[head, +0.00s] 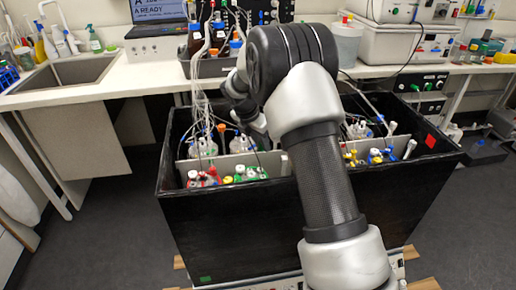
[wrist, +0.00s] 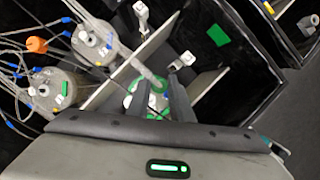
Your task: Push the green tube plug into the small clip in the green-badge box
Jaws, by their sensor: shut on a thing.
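My gripper (wrist: 174,88) shows in the wrist view with its dark fingers close together, shut on the green tube plug (wrist: 160,86). A grey tube runs up and left from the plug. Much of the plug is hidden by the fingers. Two small white clips, an upper one (wrist: 141,10) and one close beyond the fingers (wrist: 183,61), sit on or near the divider walls; I cannot tell which is the small one. The black box (head: 240,225) carries a green badge (head: 207,280); a green patch (wrist: 217,35) also shows in the wrist view. My arm hides the gripper in the head view.
White-capped vessels (wrist: 92,38) with tubes and cables crowd the left of the wrist view. Pale divider walls (wrist: 205,85) cross the box. A red badge (head: 431,141) marks the right side. Green-capped parts (head: 248,174) stand near the front wall.

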